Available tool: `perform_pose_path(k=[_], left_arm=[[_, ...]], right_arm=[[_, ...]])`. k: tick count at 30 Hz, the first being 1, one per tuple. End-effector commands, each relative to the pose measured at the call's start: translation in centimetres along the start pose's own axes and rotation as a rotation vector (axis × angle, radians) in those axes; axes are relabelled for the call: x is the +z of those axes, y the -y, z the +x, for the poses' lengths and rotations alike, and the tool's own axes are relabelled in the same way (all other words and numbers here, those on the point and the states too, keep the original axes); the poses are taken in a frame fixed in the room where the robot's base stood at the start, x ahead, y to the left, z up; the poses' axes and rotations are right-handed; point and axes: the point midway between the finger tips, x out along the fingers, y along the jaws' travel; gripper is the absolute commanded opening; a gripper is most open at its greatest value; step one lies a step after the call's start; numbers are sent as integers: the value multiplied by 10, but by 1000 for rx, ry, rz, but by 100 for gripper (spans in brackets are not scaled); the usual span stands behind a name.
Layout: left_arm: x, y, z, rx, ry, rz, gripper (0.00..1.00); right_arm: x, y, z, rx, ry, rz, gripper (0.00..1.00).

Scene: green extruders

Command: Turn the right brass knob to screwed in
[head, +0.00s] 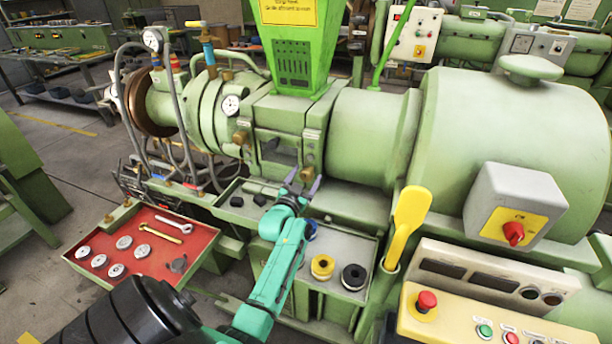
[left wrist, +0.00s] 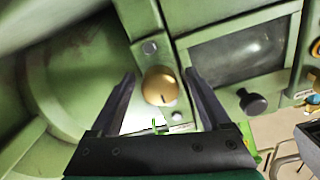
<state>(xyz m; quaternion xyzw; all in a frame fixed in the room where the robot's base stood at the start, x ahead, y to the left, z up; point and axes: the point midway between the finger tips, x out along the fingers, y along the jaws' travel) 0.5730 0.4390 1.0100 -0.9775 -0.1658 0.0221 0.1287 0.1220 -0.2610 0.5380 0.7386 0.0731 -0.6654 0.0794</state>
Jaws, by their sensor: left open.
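The right brass knob (head: 307,174) sits on the front of the green extruder, at the lower right of its feed block. In the left wrist view the brass knob (left wrist: 160,86) is round, with a short dark mark near its lower edge. My left gripper (head: 301,184) reaches up to it from below. In the left wrist view the gripper's (left wrist: 160,75) dark fingers stand open on both sides of the knob, with a visible gap on each side. The left brass knob (head: 240,138) is further left on the extruder. My right gripper is not in view.
A grey shelf (head: 341,240) with a yellow ring (head: 323,267) and a black ring (head: 354,277) lies below. A red tray (head: 148,264) with discs and a wrench is at left. A yellow handle (head: 408,225) stands right of my arm. A dark knob (left wrist: 252,102) sits beside a window.

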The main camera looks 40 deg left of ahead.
Motion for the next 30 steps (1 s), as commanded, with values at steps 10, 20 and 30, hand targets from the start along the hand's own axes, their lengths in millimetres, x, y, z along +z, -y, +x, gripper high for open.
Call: perform_pose_path(k=[10, 20, 30], left_arm=[[0, 0, 0, 0, 0, 0, 27], [0, 0, 0, 0, 0, 16, 0], [1, 0, 0, 1, 1, 169, 0]], right_arm=[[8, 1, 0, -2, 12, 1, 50], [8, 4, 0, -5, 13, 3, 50], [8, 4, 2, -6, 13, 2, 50]])
